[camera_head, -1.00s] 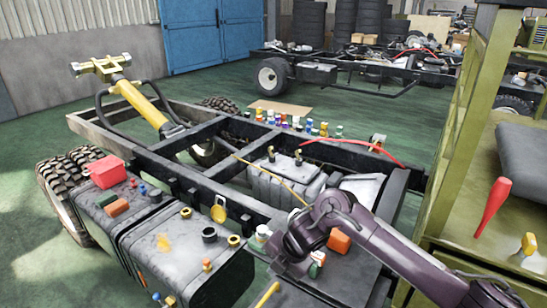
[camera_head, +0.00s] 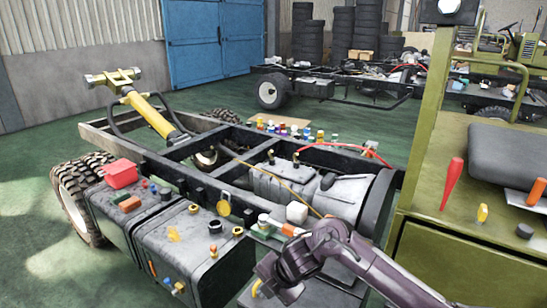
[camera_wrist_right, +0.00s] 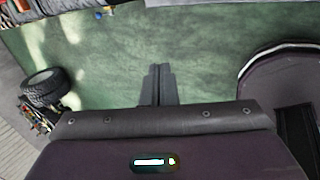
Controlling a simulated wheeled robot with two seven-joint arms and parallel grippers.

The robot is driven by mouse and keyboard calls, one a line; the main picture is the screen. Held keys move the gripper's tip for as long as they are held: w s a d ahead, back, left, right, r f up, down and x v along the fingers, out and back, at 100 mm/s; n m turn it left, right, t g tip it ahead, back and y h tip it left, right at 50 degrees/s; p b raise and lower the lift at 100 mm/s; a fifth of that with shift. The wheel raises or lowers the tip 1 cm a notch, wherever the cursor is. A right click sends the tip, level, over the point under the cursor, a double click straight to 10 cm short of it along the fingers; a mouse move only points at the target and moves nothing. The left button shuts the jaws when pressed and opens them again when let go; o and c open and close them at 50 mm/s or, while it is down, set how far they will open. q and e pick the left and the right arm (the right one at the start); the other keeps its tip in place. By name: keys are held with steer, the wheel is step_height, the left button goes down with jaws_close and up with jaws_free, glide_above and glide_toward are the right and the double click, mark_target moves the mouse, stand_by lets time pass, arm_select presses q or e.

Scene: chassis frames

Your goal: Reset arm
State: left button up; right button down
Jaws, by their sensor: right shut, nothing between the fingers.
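My right arm comes in from the lower right of the head view, with its purple wrist bent over the near end of the chassis frame. My right gripper (camera_head: 268,278) points down and to the left there, partly hidden by its own wrist. In the right wrist view the two dark fingers (camera_wrist_right: 159,84) are together, with nothing between them. Green floor shows beyond their tips. My left gripper is in neither view.
A truck chassis frame (camera_head: 185,152) with dark tanks (camera_head: 190,250) and small loose parts lies left of and under my right arm. An olive cabinet (camera_head: 460,262) with a red-handled tool (camera_head: 452,183) stands at right. Green floor (camera_head: 35,190) is open at left.

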steer(key=s+a+m+t+y, duration=0.1)
steer(key=s+a+m+t, duration=0.4)
steer(key=m, duration=0.4)
steer(key=s+d+f+m+g+h, duration=0.1)
steer(key=s+d+m+g+h, duration=0.15)
steer(key=s+d+m, duration=0.85)
steer(key=s+d+f+m+g+h, duration=0.1)
steer(key=s+d+m+g+h, duration=0.15)
steer(key=s+d+m, duration=0.9)
steer(key=w+d+f+n+g, duration=0.1)
steer(key=d+f+n, duration=0.15)
steer(key=f, duration=1.25)
steer(key=w+d+f+n, duration=0.1)
steer(key=f+n, duration=0.2)
steer(key=f, duration=1.2)
steer(key=s+d+f, duration=0.2)
steer(key=s+f, duration=0.7)
steer(key=s, duration=0.1)
steer(key=s+d+f+g, duration=0.1)
steer(key=s+d+f, duration=0.1)
steer(key=s+f, duration=0.7)
steer(key=shift+s+f+h, duration=0.15)
steer(key=shift+s+h, duration=0.25)
steer(key=shift+s, duration=0.15)
